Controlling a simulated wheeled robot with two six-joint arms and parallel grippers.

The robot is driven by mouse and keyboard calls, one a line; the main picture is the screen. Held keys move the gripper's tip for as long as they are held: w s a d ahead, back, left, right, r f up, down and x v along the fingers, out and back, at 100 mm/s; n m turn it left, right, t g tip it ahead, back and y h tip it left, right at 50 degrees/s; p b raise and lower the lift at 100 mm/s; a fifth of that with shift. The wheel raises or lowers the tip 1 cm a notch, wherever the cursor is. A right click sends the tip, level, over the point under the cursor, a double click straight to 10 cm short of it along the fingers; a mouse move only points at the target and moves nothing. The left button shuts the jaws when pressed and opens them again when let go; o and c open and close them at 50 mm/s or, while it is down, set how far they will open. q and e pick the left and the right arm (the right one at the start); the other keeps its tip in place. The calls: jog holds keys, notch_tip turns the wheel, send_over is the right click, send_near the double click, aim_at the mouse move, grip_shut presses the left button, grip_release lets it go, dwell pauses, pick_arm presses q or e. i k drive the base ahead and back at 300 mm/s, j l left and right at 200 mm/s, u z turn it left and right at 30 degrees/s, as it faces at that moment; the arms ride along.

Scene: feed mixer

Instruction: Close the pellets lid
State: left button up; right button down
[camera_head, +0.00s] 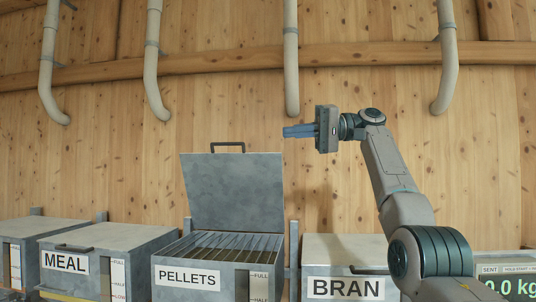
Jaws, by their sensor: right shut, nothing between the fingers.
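The pellets bin (190,279) stands in the middle of the row, with a PELLETS label on its front. Its grey lid (235,192) is raised, tilted back from the bin, and has a dark handle (228,144) on its top edge. Slats show across the bin's opening. My right gripper (286,131) is shut and empty. It appears up and to the right of the lid's handle, apart from it, with its fingers pointing left. My left gripper is not in view.
The meal bin (100,236) on the left and the bran bin (345,249) on the right have closed lids. Several pale pipes (291,60) hang along the wooden wall. A display (507,287) stands at the lower right. Space above the lid is clear.

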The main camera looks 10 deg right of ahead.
aim_at(243, 190)
jog(key=i+l, duration=0.2)
jog(key=i, duration=0.25)
jog(key=i+l, duration=0.25)
jog(key=i, duration=0.2)
jog(key=i+l, duration=0.2)
jog(key=i, duration=0.25)
jog(key=i+l, duration=0.2)
jog(key=i, duration=0.25)
